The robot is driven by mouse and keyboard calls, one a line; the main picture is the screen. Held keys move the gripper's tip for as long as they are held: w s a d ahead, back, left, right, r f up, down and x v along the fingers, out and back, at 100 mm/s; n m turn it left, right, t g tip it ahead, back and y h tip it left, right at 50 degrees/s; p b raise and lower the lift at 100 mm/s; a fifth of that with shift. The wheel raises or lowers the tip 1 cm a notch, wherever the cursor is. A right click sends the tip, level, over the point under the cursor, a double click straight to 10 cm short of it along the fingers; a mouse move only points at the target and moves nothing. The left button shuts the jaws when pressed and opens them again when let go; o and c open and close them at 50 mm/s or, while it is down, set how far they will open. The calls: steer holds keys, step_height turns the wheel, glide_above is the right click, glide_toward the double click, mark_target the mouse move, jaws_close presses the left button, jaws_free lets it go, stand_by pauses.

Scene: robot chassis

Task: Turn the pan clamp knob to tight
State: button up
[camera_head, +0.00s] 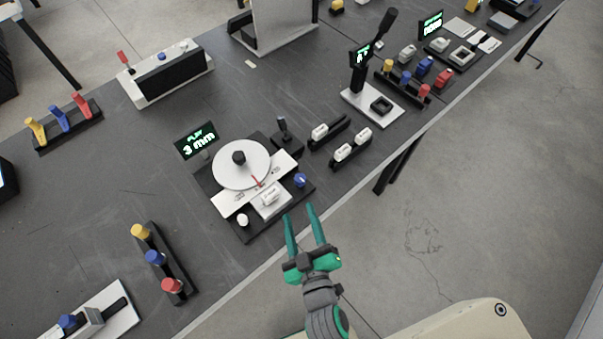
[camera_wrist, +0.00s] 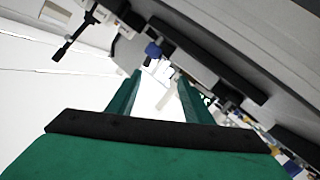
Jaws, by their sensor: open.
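A black-based device (camera_head: 256,229) with a white round disc (camera_head: 236,176) stands near the table's front edge. Its display (camera_head: 196,141) reads "PLAY 3 mm". It carries a blue knob (camera_head: 300,180) at the right, a white knob (camera_head: 242,220) at front left and a black knob (camera_head: 239,157) on the disc. I cannot tell which is the pan clamp knob. My gripper (camera_head: 299,211) is open and empty, just in front of the blue knob and apart from it. In the wrist view, a blue knob (camera_wrist: 153,49) shows beyond my open fingertips (camera_wrist: 160,77).
A small black lever (camera_head: 283,127) stands behind the device. Black racks with white blocks (camera_head: 352,148) lie to its right. A row of yellow, blue and red knobs (camera_head: 155,257) stands to its left. The table edge (camera_head: 262,262) runs close by; floor beyond is clear.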

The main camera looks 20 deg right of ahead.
steer(key=w+d+r+m+h, duration=0.2)
steer(key=w+d+r+h, duration=0.5)
steer(key=w+d+r, duration=0.55)
steer(key=d+r+m+g+h, duration=0.3)
steer(key=d+r+m+g, duration=0.15)
steer(key=d, duration=0.35)
steer(key=d+r+m+g+h, duration=0.3)
steer(key=d+m+g, duration=0.2)
steer(key=d+m, duration=0.15)
steer(key=m+g+y, duration=0.5)
steer(key=g+y, duration=0.2)
steer(key=y, duration=0.8)
glide_above(300, 177)
step_height(300, 177, down, 11)
steer(key=shift+t, duration=0.25)
step_height(300, 177, down, 10)
steer(key=shift+r, duration=0.15)
